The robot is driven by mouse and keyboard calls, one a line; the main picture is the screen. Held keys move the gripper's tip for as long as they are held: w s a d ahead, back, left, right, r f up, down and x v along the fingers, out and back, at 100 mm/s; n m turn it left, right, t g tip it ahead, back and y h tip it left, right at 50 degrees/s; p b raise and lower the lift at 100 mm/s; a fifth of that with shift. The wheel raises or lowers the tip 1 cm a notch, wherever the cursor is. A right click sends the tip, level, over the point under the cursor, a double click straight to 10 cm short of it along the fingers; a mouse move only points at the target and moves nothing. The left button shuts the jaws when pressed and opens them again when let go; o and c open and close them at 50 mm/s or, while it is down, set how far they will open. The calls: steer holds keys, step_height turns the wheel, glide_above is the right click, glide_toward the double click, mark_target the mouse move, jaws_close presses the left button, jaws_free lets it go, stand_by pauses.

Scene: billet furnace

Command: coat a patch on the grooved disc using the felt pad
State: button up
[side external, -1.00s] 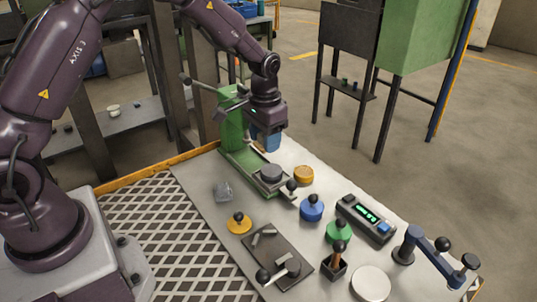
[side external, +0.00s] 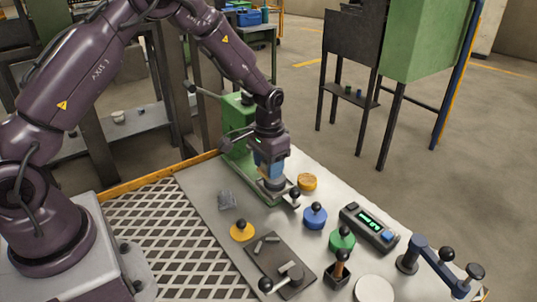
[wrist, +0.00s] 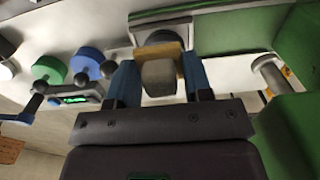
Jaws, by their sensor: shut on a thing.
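My gripper (side external: 271,166) is low over the front of a green stand (side external: 240,152), pointing down. In the wrist view, its blue fingers are shut on a pale block with a tan band (wrist: 158,72), which I take to be the felt pad. Below the pad is a dark grey disc on the stand's base, its rim showing in the wrist view (wrist: 165,13). I take this for the grooved disc, but its grooves cannot be made out. The pad and gripper hide most of its top. I cannot tell whether pad and disc touch.
An orange disc (side external: 307,181) and a blue knobbed piece (side external: 315,216) stand close on the right. A green knobbed piece (side external: 341,240) and a display box (side external: 369,227) are farther right. A yellow knobbed piece (side external: 242,231) and a dark plate (side external: 300,253) lie in front.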

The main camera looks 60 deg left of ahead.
steer(key=shift+f, duration=0.85)
steer(key=shift+w+a+f, duration=0.1)
steer(key=shift+w+f, duration=0.35)
steer(key=shift+w, duration=0.15)
steer(key=shift+w+a+f, duration=0.1)
steer(key=shift+w, duration=1.4)
steer(key=s, duration=0.4)
steer(key=shift+d+r, duration=0.2)
steer(key=shift+r, duration=3.9)
